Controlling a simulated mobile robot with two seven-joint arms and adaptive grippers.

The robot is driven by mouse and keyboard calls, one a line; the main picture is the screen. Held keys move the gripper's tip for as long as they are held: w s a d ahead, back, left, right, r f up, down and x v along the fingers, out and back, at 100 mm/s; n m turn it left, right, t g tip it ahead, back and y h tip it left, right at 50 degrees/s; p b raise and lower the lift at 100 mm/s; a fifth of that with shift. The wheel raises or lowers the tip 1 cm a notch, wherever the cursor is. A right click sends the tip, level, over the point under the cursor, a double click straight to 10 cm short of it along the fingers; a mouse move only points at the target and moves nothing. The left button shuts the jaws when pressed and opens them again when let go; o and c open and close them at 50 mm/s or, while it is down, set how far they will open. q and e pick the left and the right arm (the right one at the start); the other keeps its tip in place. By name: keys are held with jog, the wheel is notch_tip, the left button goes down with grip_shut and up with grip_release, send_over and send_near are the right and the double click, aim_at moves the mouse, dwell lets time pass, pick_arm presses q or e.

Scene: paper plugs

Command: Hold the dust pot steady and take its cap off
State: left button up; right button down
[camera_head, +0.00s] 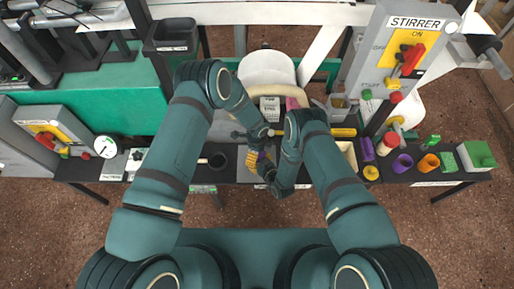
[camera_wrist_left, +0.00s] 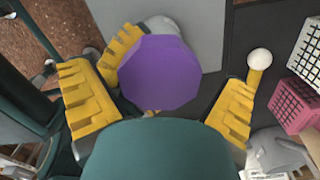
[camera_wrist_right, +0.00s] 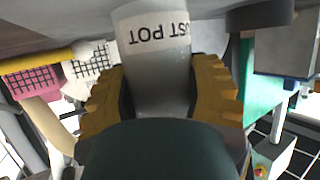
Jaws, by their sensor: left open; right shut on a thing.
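The dust pot (camera_wrist_right: 160,75) is a pale grey cylinder with printed lettering, upside down in the right wrist view. My right gripper (camera_wrist_right: 160,98) is shut on it, with yellow fingers on both sides. The cap (camera_wrist_left: 160,72) is purple and many-sided; in the left wrist view it covers most of the pot. My left gripper (camera_wrist_left: 160,105) is open, its yellow fingers on either side of the cap with visible gaps. In the head view both grippers meet at the bench's middle, where the arms largely hide pot and cap.
A stirrer box (camera_head: 405,50) stands at the back right. Purple and orange cups (camera_head: 428,163) and a green box (camera_head: 477,154) stand on the bench's right. A white basket and a pink basket (camera_wrist_left: 295,102) are close beside the grippers. A dial gauge (camera_head: 106,146) is at left.

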pick_arm(q)
jog(key=shift+f, duration=0.25)
jog(key=c, duration=1.2)
jog(key=o, duration=1.2)
jog(key=shift+r, duration=3.9)
jog(key=shift+f, duration=3.9)
